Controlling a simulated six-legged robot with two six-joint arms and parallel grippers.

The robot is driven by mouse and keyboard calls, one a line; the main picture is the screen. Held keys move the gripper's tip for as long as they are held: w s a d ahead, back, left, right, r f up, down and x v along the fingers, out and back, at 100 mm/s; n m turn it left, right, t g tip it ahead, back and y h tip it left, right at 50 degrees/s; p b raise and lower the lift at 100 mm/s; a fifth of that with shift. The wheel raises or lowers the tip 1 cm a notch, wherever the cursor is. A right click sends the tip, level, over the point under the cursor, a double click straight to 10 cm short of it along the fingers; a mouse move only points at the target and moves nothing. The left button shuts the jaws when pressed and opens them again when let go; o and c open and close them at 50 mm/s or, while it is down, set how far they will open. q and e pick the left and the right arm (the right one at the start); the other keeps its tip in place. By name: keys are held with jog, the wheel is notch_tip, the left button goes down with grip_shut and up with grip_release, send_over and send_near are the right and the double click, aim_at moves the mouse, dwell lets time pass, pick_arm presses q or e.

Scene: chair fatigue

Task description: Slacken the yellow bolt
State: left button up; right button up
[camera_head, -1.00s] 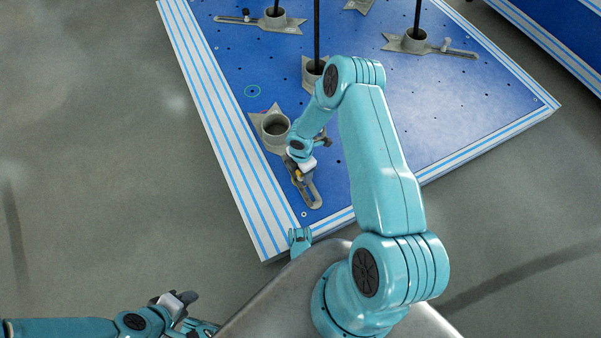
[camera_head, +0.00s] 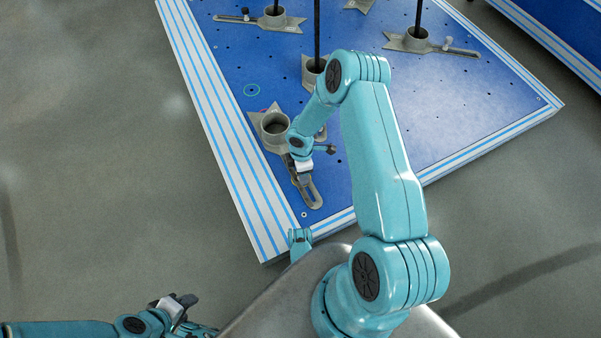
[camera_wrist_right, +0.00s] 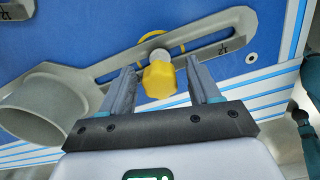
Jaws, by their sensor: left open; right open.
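The yellow bolt (camera_wrist_right: 159,78) shows in the right wrist view, with a pale shank, at the slot of a grey slotted bracket (camera_wrist_right: 215,45). My right gripper (camera_wrist_right: 161,74) is open, with one finger on each side of the bolt head. A small gap shows on the bolt's right; on the left I cannot tell whether the finger touches. In the head view my right gripper (camera_head: 302,176) is above the bracket (camera_head: 312,196) and hides the bolt. My left gripper (camera_head: 184,302) is open and empty, low at the left, away from the blue platform.
A grey round cup (camera_head: 275,127) joins the bracket on the blue platform (camera_head: 240,130), whose edge is striped white. Several similar fixtures, some with black upright rods (camera_head: 316,35), stand farther back. Another blue platform (camera_head: 560,35) is at top right. Grey floor at left is free.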

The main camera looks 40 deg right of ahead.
jog(key=m, duration=0.3)
jog(key=shift+m, duration=0.4)
jog(key=shift+m, duration=2)
jog(key=m, duration=0.4)
jog(key=c, duration=1)
jog(key=n, duration=0.3)
jog(key=shift+p, duration=0.3)
jog(key=shift+c, duration=0.2)
jog(key=shift+n, duration=0.6)
